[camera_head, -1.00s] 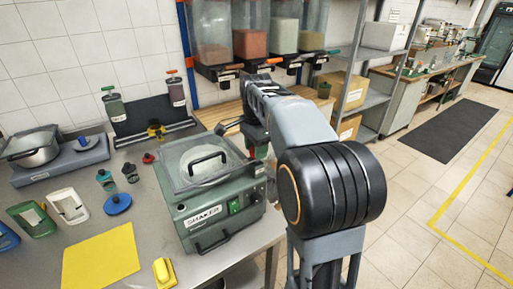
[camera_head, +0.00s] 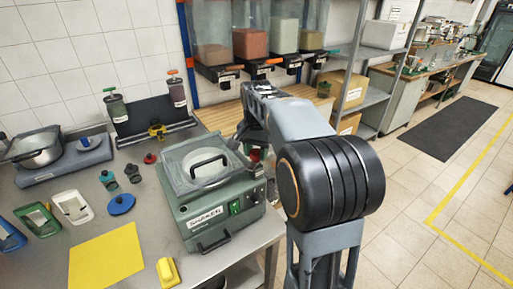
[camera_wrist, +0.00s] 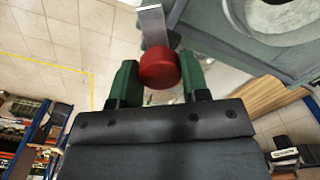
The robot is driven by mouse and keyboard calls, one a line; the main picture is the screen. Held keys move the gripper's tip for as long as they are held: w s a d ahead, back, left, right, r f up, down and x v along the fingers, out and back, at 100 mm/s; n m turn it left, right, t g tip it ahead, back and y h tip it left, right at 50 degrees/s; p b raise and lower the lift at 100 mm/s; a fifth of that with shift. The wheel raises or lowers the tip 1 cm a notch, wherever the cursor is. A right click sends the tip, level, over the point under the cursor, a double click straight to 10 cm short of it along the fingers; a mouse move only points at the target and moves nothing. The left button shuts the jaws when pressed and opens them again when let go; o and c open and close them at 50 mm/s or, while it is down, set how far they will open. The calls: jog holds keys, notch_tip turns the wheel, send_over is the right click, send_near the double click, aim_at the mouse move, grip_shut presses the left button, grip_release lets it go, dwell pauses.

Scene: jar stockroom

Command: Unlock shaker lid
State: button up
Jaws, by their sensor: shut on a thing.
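The shaker (camera_head: 215,212) is a green box with a labelled front, standing on the steel bench. Its clear square lid (camera_head: 184,180) with a black handle (camera_head: 208,160) lies flat on top. My gripper (camera_wrist: 160,82) is at the shaker's right side, largely hidden behind my arm in the head view. In the wrist view its two green fingers are shut on a round red knob (camera_wrist: 159,69) at the end of a flat metal lever (camera_wrist: 152,24). The shaker's edge (camera_wrist: 225,40) shows beside it. Where the lever joins the shaker is hidden.
Left of the shaker are a yellow mat (camera_head: 105,255), a yellow block (camera_head: 168,271), a blue lid (camera_head: 121,204) and small bottles. A rack with two jars (camera_head: 178,92) stands behind. Dispensers (camera_head: 246,45) hang at the back. The floor at right is open.

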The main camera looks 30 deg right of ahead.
aim_at(256, 151)
jog(key=n+p, duration=0.1)
jog(key=n, duration=0.4)
jog(key=shift+r+n+p, duration=0.1)
jog(key=shift+n+p, duration=0.2)
jog(key=shift+p, duration=0.05)
jog(key=n+p, duration=0.1)
jog(key=n, duration=0.4)
jog(key=shift+n, duration=0.5)
jog(key=o, duration=0.9)
notch_tip(256, 151, up, 14)
jog(key=shift+f+p, duration=0.2)
jog(key=shift+p, duration=0.35)
jog(key=shift+w, duration=0.1)
